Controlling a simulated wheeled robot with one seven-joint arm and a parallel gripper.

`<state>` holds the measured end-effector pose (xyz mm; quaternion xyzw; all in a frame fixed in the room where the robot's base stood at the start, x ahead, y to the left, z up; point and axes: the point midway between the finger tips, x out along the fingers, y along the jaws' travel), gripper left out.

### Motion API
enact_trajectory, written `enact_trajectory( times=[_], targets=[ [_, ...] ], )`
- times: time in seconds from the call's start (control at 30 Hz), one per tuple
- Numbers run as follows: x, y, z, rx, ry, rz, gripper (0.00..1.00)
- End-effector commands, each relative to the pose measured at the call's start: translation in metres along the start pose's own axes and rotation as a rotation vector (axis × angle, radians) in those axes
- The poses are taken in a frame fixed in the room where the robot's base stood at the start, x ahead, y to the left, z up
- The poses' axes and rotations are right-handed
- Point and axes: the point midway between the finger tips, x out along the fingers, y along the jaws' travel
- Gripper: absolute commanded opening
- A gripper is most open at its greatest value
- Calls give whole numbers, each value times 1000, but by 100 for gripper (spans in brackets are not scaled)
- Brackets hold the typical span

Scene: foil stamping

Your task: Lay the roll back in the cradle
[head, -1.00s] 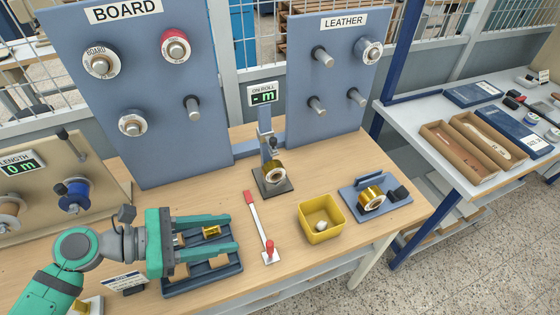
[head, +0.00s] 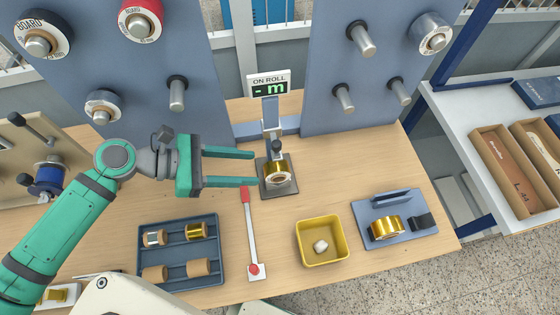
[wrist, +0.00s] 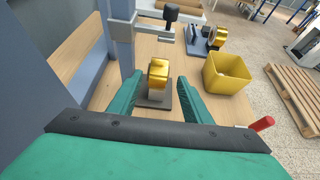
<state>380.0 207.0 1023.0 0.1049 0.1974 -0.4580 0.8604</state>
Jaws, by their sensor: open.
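A gold foil roll (head: 277,172) sits on a dark square base (head: 290,187) under the post of the ON ROLL gauge. It also shows in the wrist view (wrist: 158,72), beyond my fingertips and roughly between them. My gripper (head: 256,168) is open and empty, its fingers pointing right at this roll, just short of it. A dark blue tray (head: 215,270) at lower left has a silver roll, a gold roll (head: 197,231) and two tan cores lying in it. Another gold roll (head: 386,228) rests on a blue stand (head: 405,243) at right. Which one is the cradle, I cannot tell.
A yellow bin (head: 322,257) holding a white crumpled piece stands front right. A red-handled lever (head: 251,235) lies between tray and bin. Pegboards with pegs and rolls rise behind. The gauge post (head: 271,120) stands close beyond the fingers. Bare bench lies around the lever.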

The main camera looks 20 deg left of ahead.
Motion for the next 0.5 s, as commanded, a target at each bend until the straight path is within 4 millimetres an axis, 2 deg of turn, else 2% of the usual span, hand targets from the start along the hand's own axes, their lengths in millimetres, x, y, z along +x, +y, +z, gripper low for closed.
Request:
enact_trajectory(
  times=[0.13, 0.37, 0.5],
  targets=[
    [23, -1, 0, 2, 0, -5, 45],
    [39, -1, 1, 1, -1, -4, 45],
    [54, 0, 0, 1, -1, -5, 45]
  ],
)
